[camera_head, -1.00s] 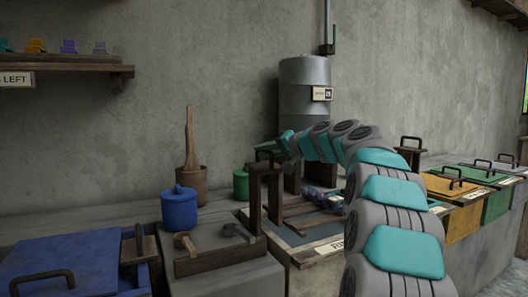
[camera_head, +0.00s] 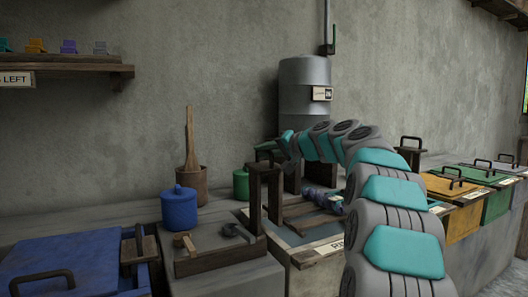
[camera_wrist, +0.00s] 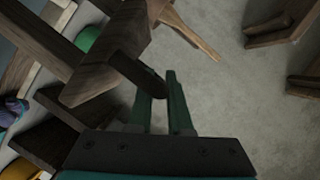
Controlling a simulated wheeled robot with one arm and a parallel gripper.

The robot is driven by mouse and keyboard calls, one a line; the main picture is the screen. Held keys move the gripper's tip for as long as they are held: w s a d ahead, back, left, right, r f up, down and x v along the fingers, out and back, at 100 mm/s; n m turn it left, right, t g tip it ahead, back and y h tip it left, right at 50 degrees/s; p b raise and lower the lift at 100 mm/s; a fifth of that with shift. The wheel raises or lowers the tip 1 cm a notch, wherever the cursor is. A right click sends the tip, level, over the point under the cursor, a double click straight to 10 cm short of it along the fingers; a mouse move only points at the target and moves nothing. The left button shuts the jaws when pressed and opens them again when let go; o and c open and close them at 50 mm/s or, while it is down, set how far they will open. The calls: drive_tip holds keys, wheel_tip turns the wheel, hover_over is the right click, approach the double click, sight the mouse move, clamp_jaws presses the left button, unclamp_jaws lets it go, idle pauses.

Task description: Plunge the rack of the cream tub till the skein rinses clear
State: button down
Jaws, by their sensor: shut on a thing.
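The cream tub (camera_head: 300,258) stands right of centre in the head view, with dark water inside and a partly hidden label starting "RI". Its wooden rack (camera_head: 308,221) has slats at the tub's top and upright posts with a dark handle bar above. A blue-purple skein (camera_head: 322,199) lies on the rack, partly behind my arm; its edge shows in the wrist view (camera_wrist: 12,110). My gripper (camera_wrist: 168,88) is shut on the dark handle bar (camera_wrist: 135,68), between its green fingers. Whether the skein is clear of dye cannot be told.
A blue lidded pot (camera_head: 179,210), a green pot (camera_head: 241,185) and a wooden mortar with pestle (camera_head: 191,185) stand to the left. A blue lidded vat (camera_head: 65,262) is nearest left. A metal cylinder (camera_head: 305,90) stands behind. Yellow and green lidded bins (camera_head: 465,222) line the right.

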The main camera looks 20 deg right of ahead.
drive_tip(key=shift+f, duration=0.1)
wheel_tip(320, 180, down, 18)
drive_tip(key=b, duration=1.3)
drive_tip(key=shift+f, duration=0.35)
drive_tip(key=c, duration=0.8)
unclamp_jaws()
drive_tip(key=shift+c, duration=0.2)
drive_tip(key=shift+r, duration=0.2)
drive_tip(key=shift+s+d+r, duration=0.2)
drive_tip(key=shift+s, duration=0.3)
drive_tip(key=v, duration=0.6)
drive_tip(key=shift+s+p, duration=0.3)
drive_tip(key=shift+s, duration=0.05)
drive_tip(key=shift+d, duration=0.15)
